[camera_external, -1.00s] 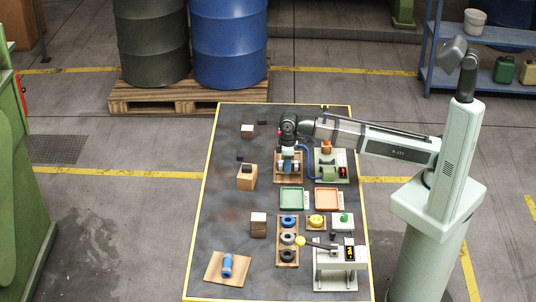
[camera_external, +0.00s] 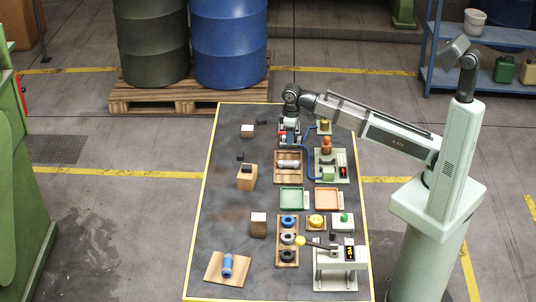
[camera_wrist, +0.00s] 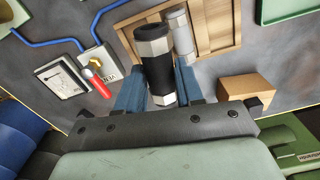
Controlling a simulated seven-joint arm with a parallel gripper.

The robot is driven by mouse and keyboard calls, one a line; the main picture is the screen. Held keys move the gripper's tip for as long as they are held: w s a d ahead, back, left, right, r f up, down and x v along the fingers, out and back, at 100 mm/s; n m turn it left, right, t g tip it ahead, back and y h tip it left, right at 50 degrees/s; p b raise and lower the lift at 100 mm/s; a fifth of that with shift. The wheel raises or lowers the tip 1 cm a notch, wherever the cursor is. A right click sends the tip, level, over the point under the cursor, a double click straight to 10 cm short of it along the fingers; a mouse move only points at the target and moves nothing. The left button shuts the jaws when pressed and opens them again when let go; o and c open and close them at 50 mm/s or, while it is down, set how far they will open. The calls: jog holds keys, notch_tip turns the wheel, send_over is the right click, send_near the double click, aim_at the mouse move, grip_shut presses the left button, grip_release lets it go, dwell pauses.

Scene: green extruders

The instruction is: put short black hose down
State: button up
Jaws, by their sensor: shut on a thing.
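My gripper (camera_wrist: 159,88) has its blue fingers shut on the short black hose (camera_wrist: 158,68), a black cylinder with silver ends, in the wrist view. In the external view my gripper (camera_external: 289,138) is near the far end of the table, just beyond the wooden tray (camera_external: 278,179). The hose is too small there to make out clearly. The wooden tray (camera_wrist: 222,22) shows behind the hose in the wrist view, with a silver cylinder (camera_wrist: 180,32) lying in it. I cannot tell how high the hose is above the table.
A green machine (camera_external: 328,174) with an orange-red knob and blue tubing stands right of the wooden tray. A green tray (camera_external: 292,209) and an orange tray (camera_external: 328,208) lie nearer. Small wooden blocks (camera_external: 247,182) stand left.

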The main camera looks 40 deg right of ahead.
aim_at(287, 156)
jog(key=shift+w+d+f+n, duration=0.3)
jog(key=shift+w+f, duration=0.25)
jog(key=shift+f, duration=1.1)
jog(key=shift+w+d+f+n, duration=0.2)
jog(key=shift+w+f+n, duration=0.25)
jog(key=shift+f, duration=1.15)
jog(key=shift+w+d+f+n, duration=0.25)
jog(key=shift+w+f, duration=0.35)
jog(key=shift+f, duration=1.05)
jog(key=shift+f, duration=0.15)
jog(key=o, duration=1.1)
jog(key=shift+c, duration=0.2)
notch_tip(287, 156, up, 12)
jog(key=shift+r, duration=0.2)
